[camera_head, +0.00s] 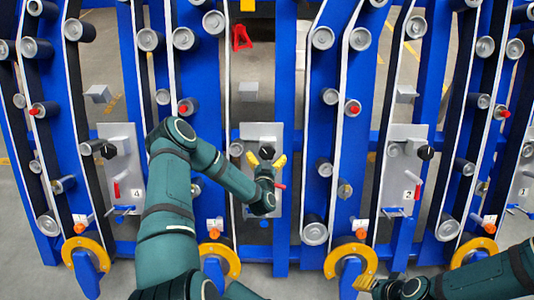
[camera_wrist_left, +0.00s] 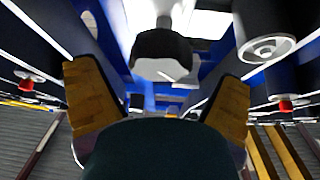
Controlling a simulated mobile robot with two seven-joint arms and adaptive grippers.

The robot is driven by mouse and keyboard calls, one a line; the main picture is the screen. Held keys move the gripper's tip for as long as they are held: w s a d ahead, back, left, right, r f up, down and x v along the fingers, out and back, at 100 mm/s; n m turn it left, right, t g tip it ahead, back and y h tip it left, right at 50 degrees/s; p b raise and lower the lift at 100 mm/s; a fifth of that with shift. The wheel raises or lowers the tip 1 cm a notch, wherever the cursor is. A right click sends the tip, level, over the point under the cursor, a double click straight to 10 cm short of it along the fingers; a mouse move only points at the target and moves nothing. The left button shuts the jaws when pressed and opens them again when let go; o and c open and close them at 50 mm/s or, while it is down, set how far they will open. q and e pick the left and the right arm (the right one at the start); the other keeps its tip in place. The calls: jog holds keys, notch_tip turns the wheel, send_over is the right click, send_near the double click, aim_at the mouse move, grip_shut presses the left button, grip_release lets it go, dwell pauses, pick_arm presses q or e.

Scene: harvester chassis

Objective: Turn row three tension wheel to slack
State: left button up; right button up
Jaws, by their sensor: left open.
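A dark round knob (camera_head: 266,152), likely the row three tension wheel, is on the grey plate (camera_head: 260,131) at the centre of the head view. My left gripper (camera_head: 266,160) is open there, its yellow fingers spread on either side of the knob's lower part. In the left wrist view the black knob (camera_wrist_left: 162,45) is ahead, between the fingertips (camera_wrist_left: 160,70) and apart from both. The plate's number is hidden behind my gripper. My right gripper (camera_head: 365,283) is low at the bottom right; one yellow finger shows, its opening is unclear.
Similar plates with black knobs stand left, marked 4 (camera_head: 123,175), and right, marked 2 (camera_head: 405,160). Blue posts, white belts and grey rollers surround them. Red knobs, such as one (camera_head: 183,108), stick out. Orange wheels (camera_head: 219,262) line the bottom.

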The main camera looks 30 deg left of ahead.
pick_arm(q)
jog(key=shift+x, duration=1.3)
jog(key=c, duration=1.2)
